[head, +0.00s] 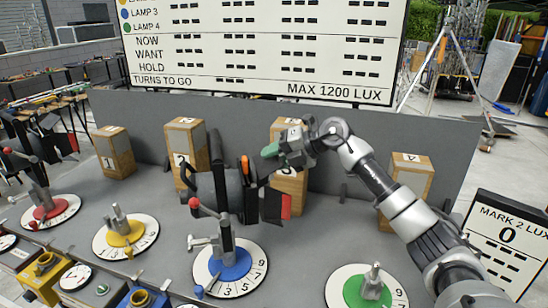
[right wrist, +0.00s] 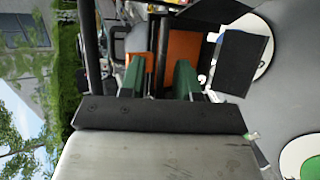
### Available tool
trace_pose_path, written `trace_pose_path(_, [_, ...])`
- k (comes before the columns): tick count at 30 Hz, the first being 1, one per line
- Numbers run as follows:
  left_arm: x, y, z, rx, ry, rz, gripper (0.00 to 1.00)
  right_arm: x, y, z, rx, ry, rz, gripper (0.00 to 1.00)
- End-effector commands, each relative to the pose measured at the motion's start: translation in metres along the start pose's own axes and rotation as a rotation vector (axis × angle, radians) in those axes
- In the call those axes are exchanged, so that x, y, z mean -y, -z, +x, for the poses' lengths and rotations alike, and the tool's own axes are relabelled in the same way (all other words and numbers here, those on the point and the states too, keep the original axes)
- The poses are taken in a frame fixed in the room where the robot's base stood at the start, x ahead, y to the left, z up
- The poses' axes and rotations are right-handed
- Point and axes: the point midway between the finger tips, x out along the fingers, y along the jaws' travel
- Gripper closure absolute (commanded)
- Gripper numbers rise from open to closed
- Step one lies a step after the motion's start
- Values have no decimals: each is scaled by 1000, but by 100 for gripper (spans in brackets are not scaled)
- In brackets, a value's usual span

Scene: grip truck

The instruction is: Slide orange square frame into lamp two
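A black lamp head (head: 222,188) with open flaps is on the stand with the blue disc (head: 230,262). An orange piece (head: 245,164), which looks like the upper edge of the orange square frame, shows at the lamp's front, beside the flaps. Orange also shows in the right wrist view (right wrist: 184,48), behind the fingers. My right gripper (head: 278,150) has green fingertips and is just above and right of the orange piece. Its fingers (right wrist: 158,80) are apart, with a gap between them, and hold nothing that I can make out. My left gripper is not in view.
Numbered wooden boxes, such as box 1 (head: 114,152) and box 2 (head: 186,145), stand behind the lamp. The yellow-disc stand (head: 122,236) and green-disc stand (head: 370,292) are bare. Another lamp (head: 48,140) stands above the red disc. A grey panel (head: 350,140) closes off the back.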

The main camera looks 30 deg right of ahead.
Motion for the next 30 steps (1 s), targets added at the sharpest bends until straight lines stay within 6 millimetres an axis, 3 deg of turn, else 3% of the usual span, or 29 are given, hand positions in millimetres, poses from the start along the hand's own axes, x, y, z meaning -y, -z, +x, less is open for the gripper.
trace_pose_path(8, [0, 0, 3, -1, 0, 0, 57, 1, -1, -6, 3, 0, -1, 68])
trace_pose_path(21, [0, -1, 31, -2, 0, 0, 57, 3, 0, -86, 4, 3, -1, 68])
trace_pose_path(30, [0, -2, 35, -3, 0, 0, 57, 0, 0, -108, 0, 0, 0, 68])
